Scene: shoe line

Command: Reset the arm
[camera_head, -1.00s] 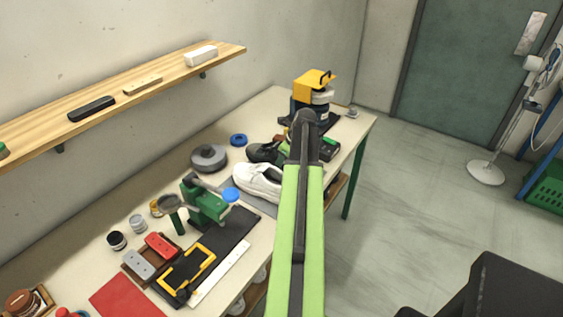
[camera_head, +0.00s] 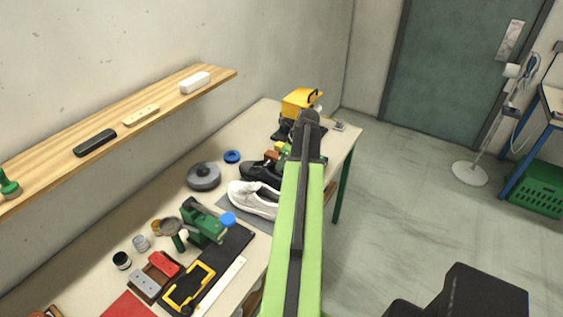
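My green and black arm rises up the middle of the head view, pointing away over the near edge of the workbench (camera_head: 254,258). Its dark upper joint (camera_head: 308,130) stands in front of the far part of the bench. My gripper cannot be made out; the arm hides whatever is behind it. A white shoe (camera_head: 253,199) and a black shoe (camera_head: 261,171) lie on the bench just left of the arm, partly hidden by it.
A yellow machine (camera_head: 298,100) stands at the bench's far end. A green tool (camera_head: 203,222), a grey round piece (camera_head: 203,176) and a black mat (camera_head: 226,250) crowd the bench. A wooden shelf (camera_head: 60,157) hangs above.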

